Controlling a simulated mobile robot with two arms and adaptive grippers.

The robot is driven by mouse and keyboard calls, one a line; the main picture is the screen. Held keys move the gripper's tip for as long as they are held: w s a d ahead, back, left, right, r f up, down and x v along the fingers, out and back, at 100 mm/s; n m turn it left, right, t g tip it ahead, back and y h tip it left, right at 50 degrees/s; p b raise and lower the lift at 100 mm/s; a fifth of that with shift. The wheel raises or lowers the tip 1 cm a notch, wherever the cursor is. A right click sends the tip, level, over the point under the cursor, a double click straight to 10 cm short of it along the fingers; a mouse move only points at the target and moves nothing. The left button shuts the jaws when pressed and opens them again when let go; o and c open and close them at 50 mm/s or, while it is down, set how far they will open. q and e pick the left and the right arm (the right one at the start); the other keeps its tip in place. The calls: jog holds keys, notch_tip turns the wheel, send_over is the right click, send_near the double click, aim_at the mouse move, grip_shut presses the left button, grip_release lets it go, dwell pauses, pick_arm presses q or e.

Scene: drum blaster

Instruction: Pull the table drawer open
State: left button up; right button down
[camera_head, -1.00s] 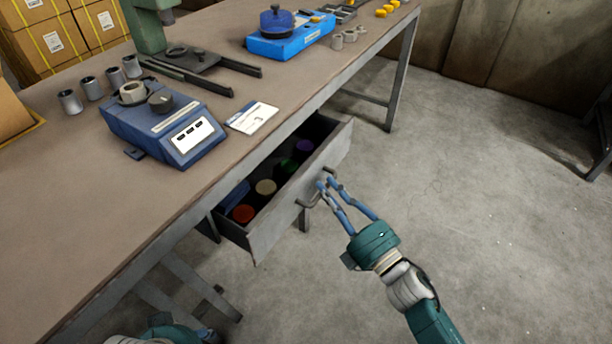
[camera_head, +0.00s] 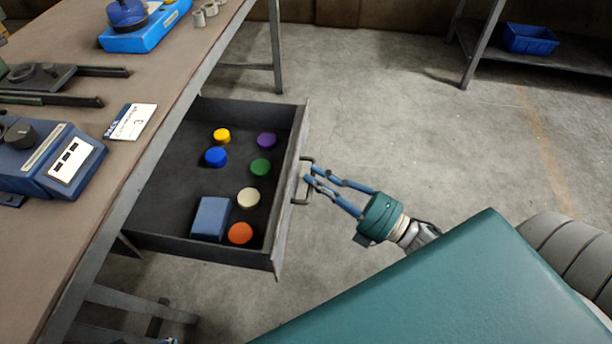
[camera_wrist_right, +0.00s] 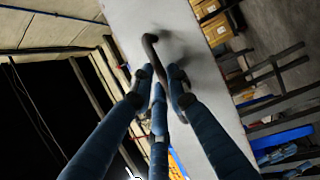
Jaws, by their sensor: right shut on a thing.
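The table drawer (camera_head: 291,200) stands far out from under the table (camera_head: 165,125) in the head view. Its grey handle (camera_head: 303,188) is on the front panel. My right gripper (camera_head: 309,176) is shut on the handle. In the right wrist view, my right gripper's blue fingers (camera_wrist_right: 160,85) close around the dark handle (camera_wrist_right: 150,50) in front of the pale drawer front (camera_wrist_right: 185,45). My left gripper is not in view.
The drawer holds several coloured round pieces and a blue box (camera_head: 211,217). A blue scale (camera_head: 45,160) and a card (camera_head: 130,121) lie on the table. A shelf with a blue bin (camera_head: 530,39) stands at the back right. The floor right of the drawer is clear.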

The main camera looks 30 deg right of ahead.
jog(key=shift+s, duration=0.1)
jog(key=c, duration=1.7)
grip_release()
jog(key=shift+o, duration=0.2)
jog(key=shift+d, duration=0.1)
jog(key=v, duration=1.2)
